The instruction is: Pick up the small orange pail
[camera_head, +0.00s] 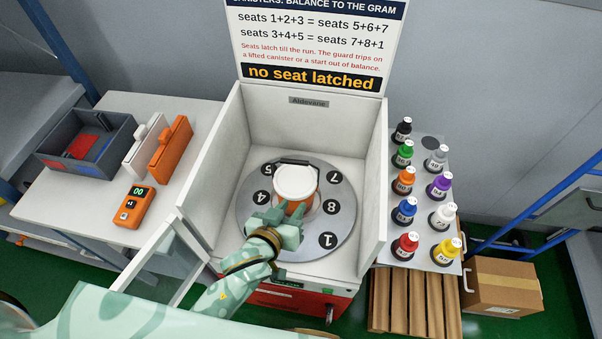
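The small orange pail (291,207) has a white top (295,182) and a dark handle along its far side. It stands upright at the middle of the grey numbered disc (251,217), inside the white open-fronted housing. My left gripper (285,215) is at the near side of the pail, with its fingers apart and pointing at it. The fingers overlap the pail's lower front in this view, and whether they touch it cannot be told. The pail's lower part is partly hidden behind them. My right gripper is not in view.
White walls (366,185) enclose the disc at the back and sides. On the left table are a grey bin (115,152), an orange case (171,150) and an orange meter (134,206). Several coloured bottles stand on a panel (432,142) at the right. A sign rises behind.

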